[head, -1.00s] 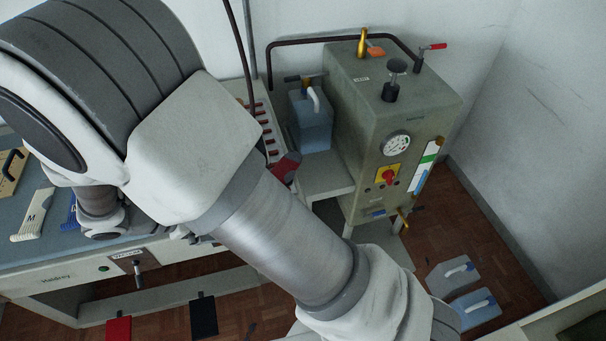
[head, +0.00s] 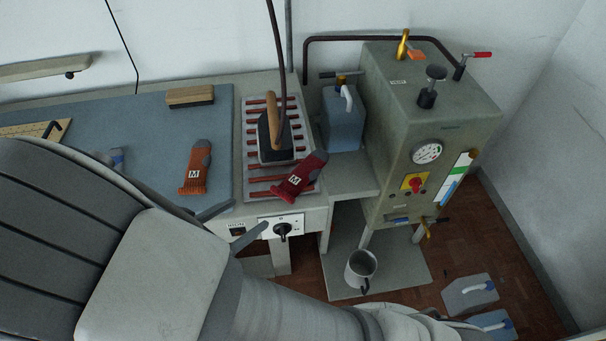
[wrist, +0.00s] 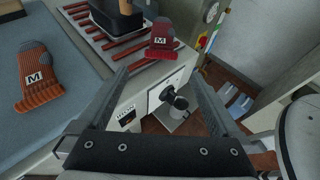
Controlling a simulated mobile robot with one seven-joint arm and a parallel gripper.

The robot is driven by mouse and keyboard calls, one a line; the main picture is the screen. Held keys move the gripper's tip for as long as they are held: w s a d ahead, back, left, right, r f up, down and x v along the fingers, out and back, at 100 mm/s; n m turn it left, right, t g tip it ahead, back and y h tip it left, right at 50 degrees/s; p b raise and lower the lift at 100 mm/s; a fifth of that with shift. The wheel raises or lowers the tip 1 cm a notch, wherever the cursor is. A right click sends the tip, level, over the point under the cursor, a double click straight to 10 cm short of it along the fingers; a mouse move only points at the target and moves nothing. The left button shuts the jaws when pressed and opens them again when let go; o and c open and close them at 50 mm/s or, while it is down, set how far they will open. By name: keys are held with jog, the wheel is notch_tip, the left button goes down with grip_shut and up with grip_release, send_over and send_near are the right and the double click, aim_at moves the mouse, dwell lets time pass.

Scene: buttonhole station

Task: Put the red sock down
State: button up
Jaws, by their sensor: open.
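In the wrist view the red sock (wrist: 163,42) is just beyond my fingertips. My gripper (head: 233,222) is open and empty at the bench's front edge, left of and nearer than the sock. In the wrist view my gripper (wrist: 160,76) has its fingers wide apart, with nothing between them touching.
An iron (head: 275,135) stands on the rest behind the sock. An orange sock (head: 195,168) lies on the blue-grey board (head: 140,120), near a brush (head: 190,96). A boiler (head: 425,120) and blue jug (head: 342,118) stand right. A metal mug (head: 360,268) is below.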

aim_at(281, 193)
jog(key=x, duration=1.1)
jog(key=shift+d+f, duration=0.2)
jog(key=c, duration=1.2)
jog(key=shift+r, duration=0.1)
